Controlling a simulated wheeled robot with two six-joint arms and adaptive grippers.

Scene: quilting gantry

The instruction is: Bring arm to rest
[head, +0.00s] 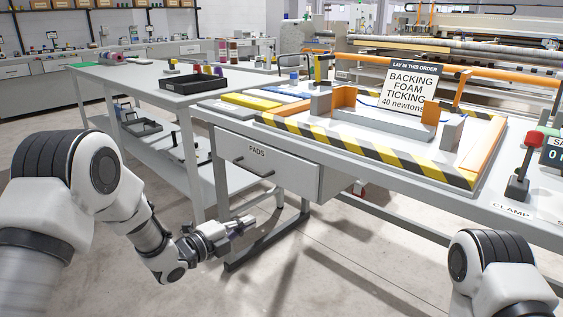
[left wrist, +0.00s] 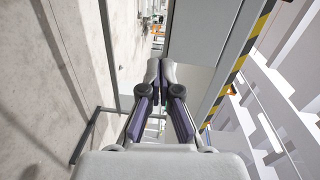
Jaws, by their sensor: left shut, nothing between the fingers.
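My left gripper (head: 243,224) is shut and empty in the head view. It hangs in the air in front of the table, below and left of the drawer marked PADS (head: 257,160). The left wrist view shows its two fingers (left wrist: 167,65) closed at the tips, with nothing between them. My left arm comes in from the left with its elbow bent. Of my right arm only the white upper part shows at the lower right of the head view; its gripper is out of the picture.
The gantry table (head: 469,221) has a yellow-black striped frame (head: 375,152), a sign (head: 407,91) and a red-topped clamp lever (head: 524,163). A grey side table (head: 141,75) behind holds a black tray (head: 194,82) and spools. The floor (head: 330,270) below is clear.

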